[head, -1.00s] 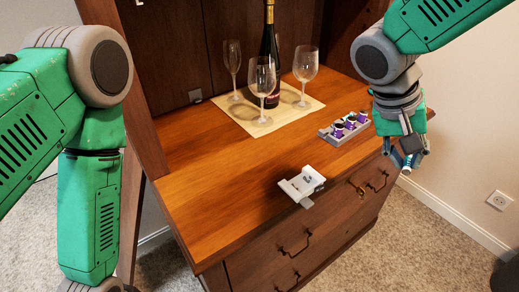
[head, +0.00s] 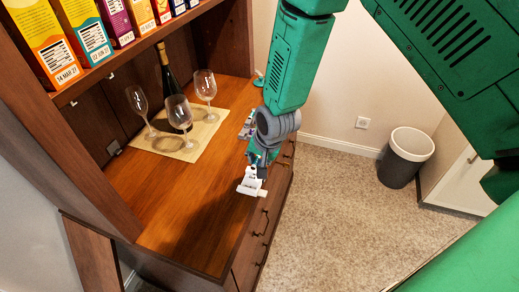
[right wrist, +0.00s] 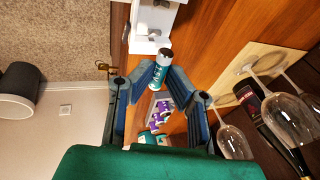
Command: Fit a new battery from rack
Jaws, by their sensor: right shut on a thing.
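My right gripper (head: 257,164) is over the front edge of the wooden counter, beside the white battery holder (head: 250,183). In the right wrist view its fingers (right wrist: 160,78) are shut on a teal battery (right wrist: 157,77) with a silver and dark end. That end points toward the white holder (right wrist: 154,22), with what looks like a small gap between them. The grey rack (right wrist: 162,101), with purple batteries (right wrist: 161,115) in it, lies beyond the fingers. In the head view the rack (head: 247,127) is mostly hidden by my right wrist. My left gripper is not in view.
Three wine glasses (head: 178,108) and a dark bottle (head: 167,75) stand on a pale mat (head: 163,150) at the back. Cereal boxes (head: 84,30) fill the shelf above. Bare counter (head: 190,222) lies left of the holder. A bin (head: 404,156) stands on the floor at right.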

